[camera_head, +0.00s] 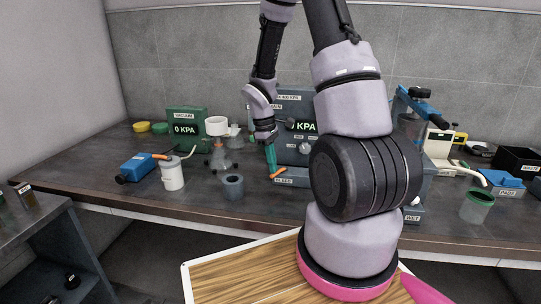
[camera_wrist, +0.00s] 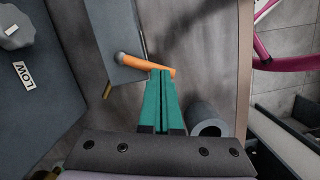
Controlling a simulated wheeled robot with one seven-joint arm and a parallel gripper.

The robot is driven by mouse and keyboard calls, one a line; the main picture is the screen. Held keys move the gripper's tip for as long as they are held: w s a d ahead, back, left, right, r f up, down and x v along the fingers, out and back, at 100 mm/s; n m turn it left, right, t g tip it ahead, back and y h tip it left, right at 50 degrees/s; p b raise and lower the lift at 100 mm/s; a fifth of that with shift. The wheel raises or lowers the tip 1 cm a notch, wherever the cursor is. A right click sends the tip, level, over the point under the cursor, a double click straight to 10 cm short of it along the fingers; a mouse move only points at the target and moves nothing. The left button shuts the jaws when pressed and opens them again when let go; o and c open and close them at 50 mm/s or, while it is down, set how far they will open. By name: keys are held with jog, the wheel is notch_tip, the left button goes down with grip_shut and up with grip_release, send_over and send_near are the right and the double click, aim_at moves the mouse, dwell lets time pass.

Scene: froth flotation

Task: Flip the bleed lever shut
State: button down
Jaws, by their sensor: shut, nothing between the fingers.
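The orange bleed lever (camera_head: 279,173) sticks out at the left end of the blue-grey unit, just above its BLEED label (camera_head: 284,181). In the wrist view the orange lever (camera_wrist: 138,63) runs from a round end on the panel to a tip at the right. My gripper (camera_head: 272,171) has green fingers, shut together and empty. In the wrist view the fingertips of my gripper (camera_wrist: 161,74) overlap the outer part of the lever; I cannot tell whether they touch it. The fingertips hide a little of the lever's lower edge.
A grey hollow cylinder (camera_head: 232,186) stands left of the lever and shows beside the fingers in the wrist view (camera_wrist: 207,122). My arm hides part of the blue-grey unit.

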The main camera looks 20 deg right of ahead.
jog(key=shift+s+d+n, duration=0.25)
jog(key=shift+s+n, duration=0.3)
jog(key=shift+n, duration=0.65)
jog(key=shift+w+d, duration=0.1)
jog(key=shift+d, duration=0.05)
dwell(0.3)
jog(key=shift+w+d, duration=0.35)
jog(key=shift+d, duration=0.15)
notch_tip(320, 180, up, 11)
jog(key=w+a, duration=0.1)
jog(key=shift+w+a+f, duration=0.15)
jog(key=shift+a+f, duration=0.05)
jog(key=shift+a, duration=0.15)
jog(key=shift+r, duration=0.1)
dwell(0.4)
